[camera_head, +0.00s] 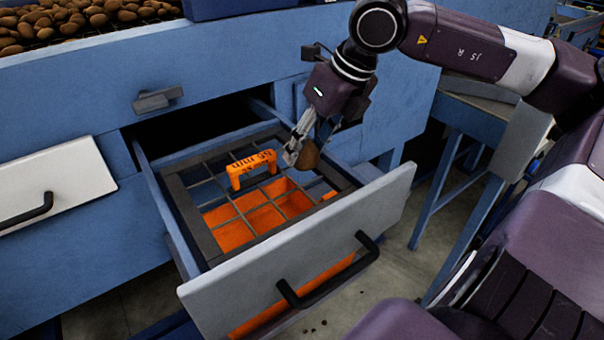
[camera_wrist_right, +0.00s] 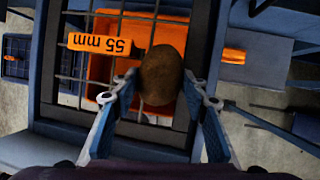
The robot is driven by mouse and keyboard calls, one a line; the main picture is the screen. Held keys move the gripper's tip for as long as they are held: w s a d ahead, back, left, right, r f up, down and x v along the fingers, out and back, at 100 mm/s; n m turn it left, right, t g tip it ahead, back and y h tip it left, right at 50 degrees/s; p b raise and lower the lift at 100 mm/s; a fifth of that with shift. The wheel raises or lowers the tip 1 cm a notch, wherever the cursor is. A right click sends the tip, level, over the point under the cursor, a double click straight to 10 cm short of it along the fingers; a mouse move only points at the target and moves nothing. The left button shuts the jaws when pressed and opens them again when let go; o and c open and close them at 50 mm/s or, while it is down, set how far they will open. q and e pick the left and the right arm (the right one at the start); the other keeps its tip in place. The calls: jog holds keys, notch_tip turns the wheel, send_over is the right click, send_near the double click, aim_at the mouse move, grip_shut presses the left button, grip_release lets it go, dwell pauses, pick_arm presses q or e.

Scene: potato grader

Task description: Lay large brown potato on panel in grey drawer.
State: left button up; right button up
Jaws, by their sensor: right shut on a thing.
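The large brown potato (camera_head: 308,155) is held by my right gripper (camera_head: 300,150) over the right side of the open grey drawer (camera_head: 300,250). In the right wrist view the potato (camera_wrist_right: 162,75) sits between the two fingers of my right gripper (camera_wrist_right: 160,90), which are shut on it. Below it is the dark-framed grid panel (camera_head: 222,248) in the drawer, with an orange handle (camera_head: 252,165) standing on it. In the right wrist view the orange handle (camera_wrist_right: 100,44) reads "55 mm". I cannot tell the exact gap between potato and panel. My left gripper is not in view.
Orange surfaces (camera_head: 262,218) show below the grid. A closed drawer with a light front (camera_head: 55,185) is at the left. Many potatoes (camera_head: 75,18) lie on top of the blue machine. A blue stand (camera_head: 480,125) is to the right of the drawer.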

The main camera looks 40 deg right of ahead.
dwell(0.3)
jog(key=o, duration=1.3)
jog(key=shift+o, duration=0.2)
jog(key=v, duration=1.2)
